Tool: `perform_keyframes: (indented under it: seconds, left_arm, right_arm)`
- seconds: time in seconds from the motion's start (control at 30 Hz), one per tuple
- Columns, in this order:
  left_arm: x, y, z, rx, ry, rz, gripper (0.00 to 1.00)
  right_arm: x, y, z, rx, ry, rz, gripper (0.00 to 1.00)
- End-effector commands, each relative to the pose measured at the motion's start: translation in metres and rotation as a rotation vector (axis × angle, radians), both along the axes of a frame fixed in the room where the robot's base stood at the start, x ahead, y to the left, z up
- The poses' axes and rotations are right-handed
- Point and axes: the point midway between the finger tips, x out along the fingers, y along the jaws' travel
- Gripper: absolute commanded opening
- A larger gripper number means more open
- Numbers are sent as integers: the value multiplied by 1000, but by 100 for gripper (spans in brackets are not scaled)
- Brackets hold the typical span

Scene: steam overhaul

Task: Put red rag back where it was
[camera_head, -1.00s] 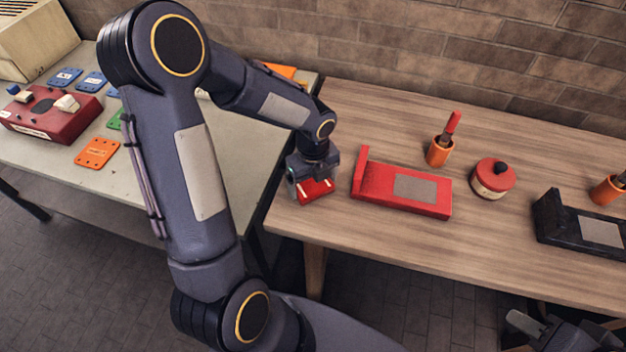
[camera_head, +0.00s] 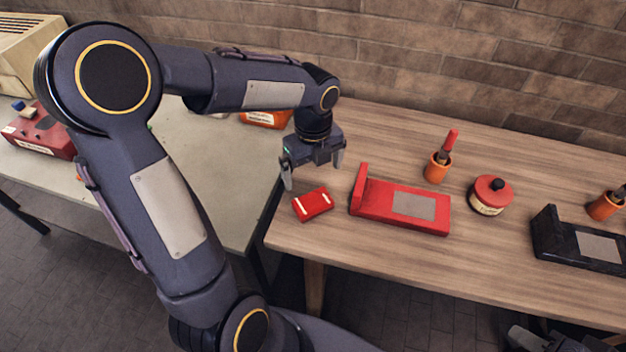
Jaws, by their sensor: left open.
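The red rag (camera_head: 312,204), a small folded red block with pale stripes, lies on the wooden table near its left end. It is just left of the red stand (camera_head: 402,206), which has a grey plate on top and an upright left end. My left gripper (camera_head: 314,180) is open and empty above and behind the rag, its two fingers spread and apart from it. My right gripper (camera_head: 535,340) shows only in part at the bottom right edge; its jaws cannot be made out.
On the wooden table (camera_head: 450,262) stand an orange cup (camera_head: 437,168) with a red-handled tool, a red-lidded round tin (camera_head: 490,195), a black stand (camera_head: 580,243) and another orange cup (camera_head: 604,206). A grey table (camera_head: 215,150) with a red box (camera_head: 40,135) adjoins at left.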

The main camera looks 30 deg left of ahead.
Motion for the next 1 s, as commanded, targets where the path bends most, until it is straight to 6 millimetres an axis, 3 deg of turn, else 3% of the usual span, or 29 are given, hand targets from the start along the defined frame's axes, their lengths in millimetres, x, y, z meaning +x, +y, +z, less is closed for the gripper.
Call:
perform_keyframes:
  seconds: [0.17, 0.27, 0.47, 0.6, 0.7, 0.83, 1.0]
  left_arm:
    - [-6, 0, 16, -8, -14, 65, 100]
    - [-25, 1, 30, -41, -49, 277, 100]
    - [-93, -8, 59, -247, -120, 1066, 100]
    - [-134, -21, 64, -459, -78, 1606, 100]
    - [-153, -30, 63, -593, -9, 1893, 100]
    - [-166, -38, 61, -703, 75, 2112, 100]
    - [-170, -41, 60, -741, 115, 2192, 100]
  right_arm:
    - [0, 0, 1, 0, 0, 0, 36]
    - [0, 0, 1, 0, 0, 0, 36]
    - [0, 0, 1, 0, 0, 0, 36]
    - [0, 0, 1, 0, 0, 0, 36]
    - [0, 0, 1, 0, 0, 0, 36]
    - [0, 0, 1, 0, 0, 0, 36]
    - [0, 0, 1, 0, 0, 0, 36]
